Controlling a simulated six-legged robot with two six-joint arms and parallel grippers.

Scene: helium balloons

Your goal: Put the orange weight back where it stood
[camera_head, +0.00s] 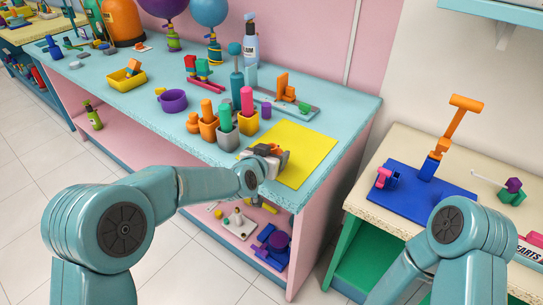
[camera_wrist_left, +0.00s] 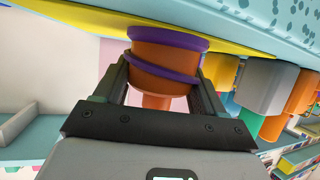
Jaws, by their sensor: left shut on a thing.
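My left gripper (camera_head: 270,157) is over the front part of the yellow sheet (camera_head: 306,146) on the turquoise table. In the left wrist view, its fingers (camera_wrist_left: 165,75) are shut on the orange weight (camera_wrist_left: 160,62), a round orange piece with purple bands. The weight is at the yellow sheet (camera_wrist_left: 225,40), which shows tilted along the top of that view. I cannot tell whether they touch. In the head view the weight is mostly hidden by my gripper. My right arm shows at the lower right, but its gripper is out of view.
Grey and orange holders (camera_head: 228,136) with coloured pegs stand left of the sheet. A purple bowl (camera_head: 172,101) and a yellow tray (camera_head: 121,80) are farther left. Purple (camera_head: 163,7) and blue (camera_head: 209,11) balloons are at the back. A blue plate (camera_head: 415,198) lies on the right table.

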